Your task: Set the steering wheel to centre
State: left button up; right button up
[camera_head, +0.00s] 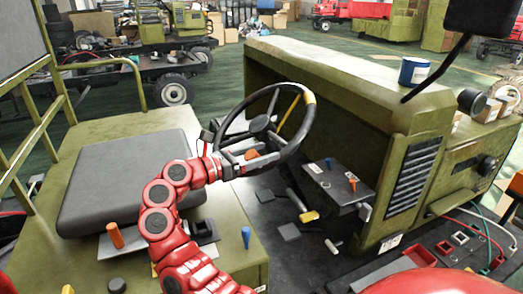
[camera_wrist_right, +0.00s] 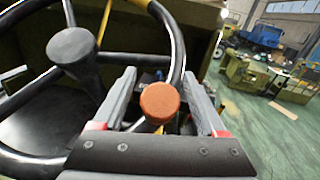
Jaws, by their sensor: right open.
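The black steering wheel (camera_head: 261,124) stands tilted in front of the dark driver's seat. Its rim has a yellow mark (camera_head: 310,97) at the upper right, and a yellow stripe runs from there towards the hub. An orange knob (camera_head: 251,154) shows at the near, lower part of the rim. My right gripper (camera_head: 244,163) is at this part of the rim. In the right wrist view, the open fingers (camera_wrist_right: 158,73) stand either side of the orange knob (camera_wrist_right: 160,102); contact cannot be told. The wheel hub (camera_wrist_right: 72,47) lies to the left there. My left gripper is not in view.
The grey seat (camera_head: 125,180) lies left of the wheel. A control panel with small levers (camera_head: 335,185) stands right of it, before the green hood (camera_head: 340,85). A blue can (camera_head: 414,71) stands on the hood. Orange (camera_head: 115,235) and blue (camera_head: 246,237) levers stand near my arm.

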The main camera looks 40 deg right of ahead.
grip_shut()
dwell(0.3)
dwell(1.1)
